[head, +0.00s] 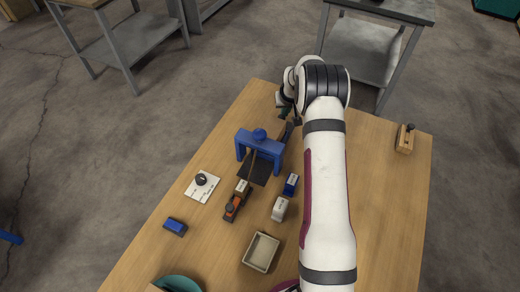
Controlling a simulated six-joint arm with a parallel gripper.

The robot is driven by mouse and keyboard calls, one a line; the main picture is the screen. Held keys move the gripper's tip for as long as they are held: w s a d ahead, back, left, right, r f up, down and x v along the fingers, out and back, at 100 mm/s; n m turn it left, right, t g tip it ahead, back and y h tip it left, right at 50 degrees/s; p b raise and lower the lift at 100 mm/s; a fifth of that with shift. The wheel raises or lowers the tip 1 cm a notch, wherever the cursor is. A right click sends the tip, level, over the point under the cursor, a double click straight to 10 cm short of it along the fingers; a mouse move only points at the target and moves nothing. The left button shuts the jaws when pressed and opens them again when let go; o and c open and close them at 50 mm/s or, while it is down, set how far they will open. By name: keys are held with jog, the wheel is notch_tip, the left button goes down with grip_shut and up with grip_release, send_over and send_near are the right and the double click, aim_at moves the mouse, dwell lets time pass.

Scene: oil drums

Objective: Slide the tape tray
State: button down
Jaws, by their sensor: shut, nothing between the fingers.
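I cannot tell for sure which item is the tape tray. A small beige open tray (261,252) lies near the front middle of the table and looks empty. A blue arch (259,143) stands further back over a dark flat plate (254,172), with a long narrow piece running under it. An orange and black block (235,207) sits at the near end of that piece. My gripper (286,122) is shut and empty, just behind and right of the blue arch, far from the beige tray. Its fingertips are small and partly hidden, and I cannot tell whether they touch anything.
Blue (291,184) and white (279,208) blocks stand between the arch and the beige tray. A white plate with a black knob (202,186) and a blue box (175,226) lie left. A wooden block (405,138) stands far right. The table's right side is mostly clear.

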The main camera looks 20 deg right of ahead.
aim_at(279, 121)
jog(key=shift+s+a, duration=2.85)
jog(key=shift+w+d, duration=0.7)
notch_tip(279, 121, up, 8)
dwell(0.3)
